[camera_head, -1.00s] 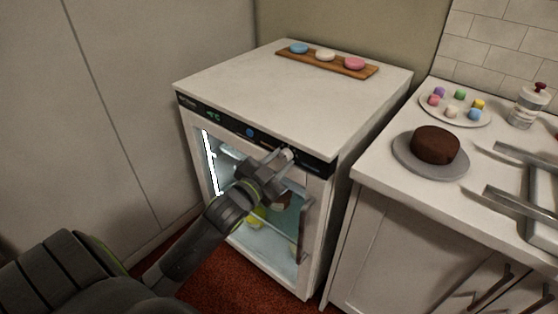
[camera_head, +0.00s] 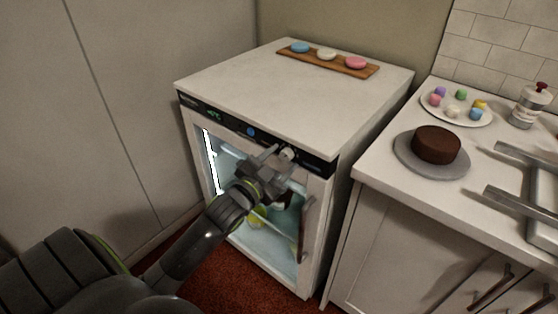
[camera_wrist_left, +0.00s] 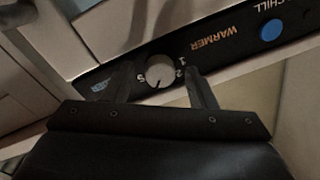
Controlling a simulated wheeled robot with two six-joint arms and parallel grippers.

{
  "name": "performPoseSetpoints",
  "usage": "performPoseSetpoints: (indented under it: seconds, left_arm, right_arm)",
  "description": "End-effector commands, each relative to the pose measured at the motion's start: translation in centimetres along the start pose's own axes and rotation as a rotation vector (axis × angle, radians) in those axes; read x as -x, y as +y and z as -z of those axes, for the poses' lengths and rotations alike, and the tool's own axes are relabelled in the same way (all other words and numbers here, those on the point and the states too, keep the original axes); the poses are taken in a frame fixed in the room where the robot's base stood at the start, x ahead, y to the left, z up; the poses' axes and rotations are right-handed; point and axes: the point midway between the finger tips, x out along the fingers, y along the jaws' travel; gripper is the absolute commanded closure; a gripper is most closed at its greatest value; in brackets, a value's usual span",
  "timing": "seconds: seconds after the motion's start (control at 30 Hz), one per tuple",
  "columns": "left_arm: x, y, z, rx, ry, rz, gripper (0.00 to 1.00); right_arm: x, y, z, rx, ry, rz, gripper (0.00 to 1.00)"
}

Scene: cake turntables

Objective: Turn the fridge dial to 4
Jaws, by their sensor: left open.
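The fridge (camera_head: 270,95) has a black control strip along its upper front edge. The round white dial (camera_head: 287,153) sits at the strip's right part. In the left wrist view the dial (camera_wrist_left: 160,71) shows a dark pointer mark at its lower edge, with 5 at its left and 1 and 2 at its right. Other numbers are hidden or unreadable. My left gripper (camera_head: 280,160) is open in front of the dial. In the left wrist view its fingers (camera_wrist_left: 163,90) stand on either side of the dial, with gaps visible. My right gripper is not in view.
A wooden board (camera_head: 325,62) with coloured discs lies on the fridge top. The glass door with its handle (camera_head: 305,225) is below the dial.

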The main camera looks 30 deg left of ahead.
Motion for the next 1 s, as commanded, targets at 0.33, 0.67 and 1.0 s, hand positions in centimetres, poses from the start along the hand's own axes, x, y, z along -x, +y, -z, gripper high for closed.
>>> performPoseSetpoints:
  seconds: [0.33,0.67,1.0]
  left_arm:
    - [3.2,0.0,-0.1,-0.001,-0.003,-0.002,0.49]
    - [9.4,0.0,-0.1,-0.003,-0.003,-0.002,0.49]
    - [14.0,0.1,-0.2,-0.002,-0.003,-0.001,0.49]
  right_arm:
    - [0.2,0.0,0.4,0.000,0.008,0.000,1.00]
    - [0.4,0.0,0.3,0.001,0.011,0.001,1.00]
    - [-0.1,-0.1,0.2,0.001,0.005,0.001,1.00]
